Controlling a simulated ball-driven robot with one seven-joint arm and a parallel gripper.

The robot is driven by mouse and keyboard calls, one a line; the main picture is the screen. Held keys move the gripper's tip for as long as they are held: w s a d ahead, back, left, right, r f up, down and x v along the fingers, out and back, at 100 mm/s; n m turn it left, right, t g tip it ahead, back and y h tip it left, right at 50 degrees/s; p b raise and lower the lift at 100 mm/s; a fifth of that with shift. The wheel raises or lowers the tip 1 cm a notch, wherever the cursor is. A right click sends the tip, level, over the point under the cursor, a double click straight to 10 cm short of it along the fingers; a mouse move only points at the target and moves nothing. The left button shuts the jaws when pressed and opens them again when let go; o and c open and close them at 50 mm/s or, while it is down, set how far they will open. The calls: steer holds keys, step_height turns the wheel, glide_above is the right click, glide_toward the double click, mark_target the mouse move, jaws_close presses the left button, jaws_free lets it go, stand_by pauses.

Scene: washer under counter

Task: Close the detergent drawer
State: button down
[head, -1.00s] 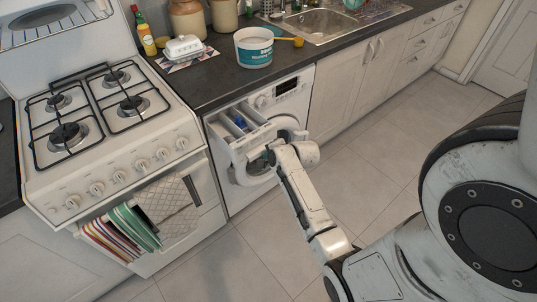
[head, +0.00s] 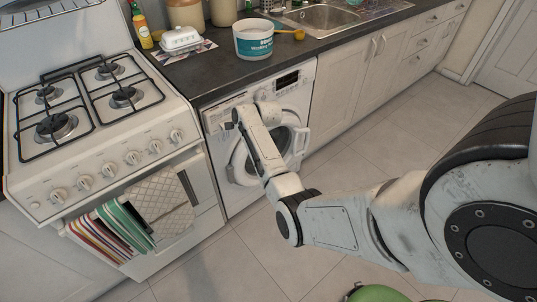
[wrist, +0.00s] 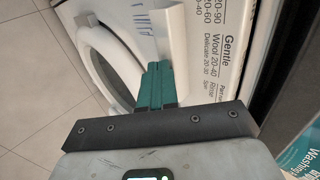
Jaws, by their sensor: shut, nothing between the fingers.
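The white washer (head: 222,165) stands under the dark counter, beside the stove. Its detergent drawer (head: 218,113) is at the upper left of the washer's front, partly hidden by my arm. No open compartments show there in the head view. I cannot tell whether the drawer is fully flush. My gripper (wrist: 156,88) shows teal fingers shut together, with nothing between them. They are right at a white ledge (wrist: 177,38) on the washer's front, seemingly the drawer front, beside the printed programme labels. I cannot tell if they touch. In the head view my arm's end hides the fingertips.
The round washer door (wrist: 105,62) is just below the drawer. The stove (head: 105,150) with hanging towels is at left. The counter (head: 215,75) above holds a white tub (head: 253,42) and a butter dish (head: 181,40).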

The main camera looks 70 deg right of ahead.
steer(key=w, duration=0.1)
steer(key=w+d+b, duration=0.1)
steer(key=shift+w+d+r, duration=0.15)
steer(key=shift+w+d, duration=0.1)
steer(key=shift+w, duration=0.15)
steer(key=shift+r, duration=0.1)
